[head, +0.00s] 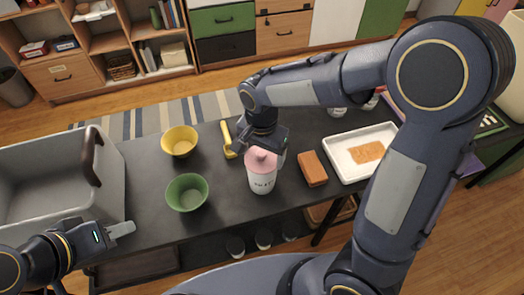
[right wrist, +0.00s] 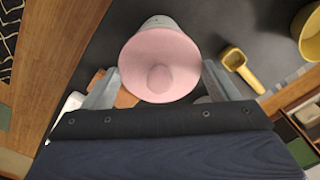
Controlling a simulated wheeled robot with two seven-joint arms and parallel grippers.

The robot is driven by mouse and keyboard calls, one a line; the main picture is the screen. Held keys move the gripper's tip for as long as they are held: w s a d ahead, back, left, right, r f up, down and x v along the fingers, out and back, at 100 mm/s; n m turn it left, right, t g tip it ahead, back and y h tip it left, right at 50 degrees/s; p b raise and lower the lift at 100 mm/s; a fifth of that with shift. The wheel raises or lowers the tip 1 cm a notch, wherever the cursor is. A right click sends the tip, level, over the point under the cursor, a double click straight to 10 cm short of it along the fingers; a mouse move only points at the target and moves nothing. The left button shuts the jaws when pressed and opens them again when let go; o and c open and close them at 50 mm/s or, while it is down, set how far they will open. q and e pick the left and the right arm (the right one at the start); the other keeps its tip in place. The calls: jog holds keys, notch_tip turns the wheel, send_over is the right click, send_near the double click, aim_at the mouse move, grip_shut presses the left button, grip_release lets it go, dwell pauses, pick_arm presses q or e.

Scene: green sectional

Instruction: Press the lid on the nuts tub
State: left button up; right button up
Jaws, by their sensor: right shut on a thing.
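The nuts tub (head: 262,183) is a white, upright cup-shaped tub with dark lettering, standing on the dark table. The pink lid (head: 261,161) with a round knob is at its top. In the right wrist view the lid (right wrist: 160,50) covers most of the tub, whose white side (right wrist: 157,22) shows behind it. I cannot tell whether the lid is fully seated. My right gripper (head: 264,152) is over the tub, shut on the lid with a finger at each side. My left gripper (head: 122,230) is empty, low at the left near the grey bin; its finger gap is unclear.
A green bowl (head: 187,193) and a yellow bowl (head: 180,140) stand left of the tub. A yellow scoop (head: 228,140) lies behind it. A brown block (head: 312,169) and a white tray (head: 343,146) are to the right. A grey bin (head: 50,170) fills the table's left end.

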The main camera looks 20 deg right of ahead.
dwell(0.4)
jog(key=o, duration=0.9)
jog(key=shift+r+p, duration=3)
jog(key=shift+r, duration=0.5)
